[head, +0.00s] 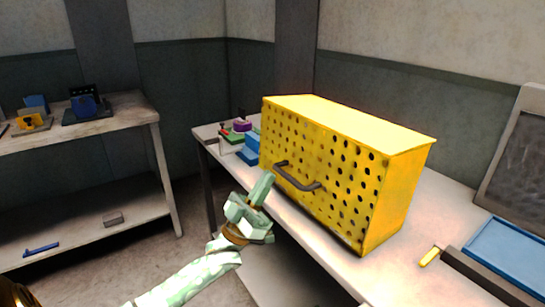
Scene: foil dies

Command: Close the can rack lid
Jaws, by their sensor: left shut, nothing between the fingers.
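The can rack is a yellow box (385,195) standing on the white table in the middle of the head view. Its front is a yellow panel (330,185) with rows of dark holes and a dark bar handle (298,178); this panel looks like the lid and lies flat against the front, with no gap that I can see. My left gripper (264,186) is shut and empty. In the picture it is just left of the handle, in front of the table edge; I cannot tell whether it touches anything. My right gripper is not in view.
The white table (425,265) carries a blue tray (505,250) and a yellow-tipped dark bar (470,268) at right. Small coloured items, including a blue block (250,148), sit left of the rack. A shelf bench (130,110) with several objects stands far left, with floor between.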

